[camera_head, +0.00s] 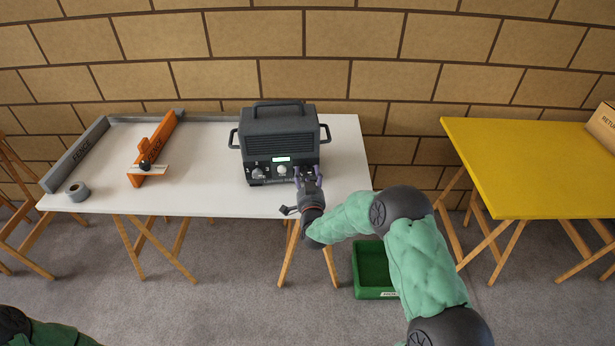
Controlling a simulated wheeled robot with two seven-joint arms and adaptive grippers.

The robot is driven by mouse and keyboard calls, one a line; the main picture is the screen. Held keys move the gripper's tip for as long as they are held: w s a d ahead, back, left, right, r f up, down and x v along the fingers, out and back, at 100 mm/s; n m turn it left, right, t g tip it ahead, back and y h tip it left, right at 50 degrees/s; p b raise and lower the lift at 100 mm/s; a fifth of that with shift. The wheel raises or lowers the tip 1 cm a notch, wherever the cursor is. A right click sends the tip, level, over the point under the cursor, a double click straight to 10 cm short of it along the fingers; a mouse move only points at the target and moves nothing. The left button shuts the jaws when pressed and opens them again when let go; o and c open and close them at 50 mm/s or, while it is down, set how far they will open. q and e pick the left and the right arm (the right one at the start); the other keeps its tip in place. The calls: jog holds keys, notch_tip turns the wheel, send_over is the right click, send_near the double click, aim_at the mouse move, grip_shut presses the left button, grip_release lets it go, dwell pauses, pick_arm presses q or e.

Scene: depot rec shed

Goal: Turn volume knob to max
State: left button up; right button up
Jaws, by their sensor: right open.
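A dark grey radio (279,140) with a top handle and side handles stands on the white table (218,200). Its front carries a small lit display (281,160), a knob at the left (258,173) and a knob near the middle (282,170). My right gripper (308,172) is open at the radio's front right corner, to the right of the middle knob. It covers that part of the front, so any control behind it is hidden, and I cannot tell whether it touches the radio. Only part of my left arm (35,331) shows at the bottom left; its gripper is out of view.
An orange fence piece (157,146), a grey fence strip (78,154) and a grey tape roll (78,191) lie on the table's left side. A green bin (375,293) stands on the floor below my right arm. A yellow table (530,170) stands at the right.

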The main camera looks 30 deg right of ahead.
jog(key=v, duration=1.2)
jog(key=s+a+f+n+g+y+p, duration=0.2)
jog(key=a+f+g+y, duration=0.2)
jog(key=a+f, duration=0.35)
jog(key=s+a+f+n+g+y+p, duration=0.2)
jog(key=s+a+f+n+g+y, duration=0.15)
jog(key=a+f, duration=0.35)
jog(key=s+a+f+n+g+y+p, duration=0.1)
jog(key=s+a+f+g, duration=0.3)
jog(key=s, duration=0.4)
jog(key=s+a+f+n+g+y+p, duration=0.1)
jog(key=s+a+f+g+y+p, duration=0.1)
jog(key=s, duration=0.7)
jog(key=a+f+g+y, duration=0.1)
jog(key=a+g, duration=0.1)
jog(key=a, duration=0.1)
jog(key=shift+s+f+n, duration=0.2)
jog(key=shift+f+n, duration=0.15)
jog(key=shift+g, duration=0.25)
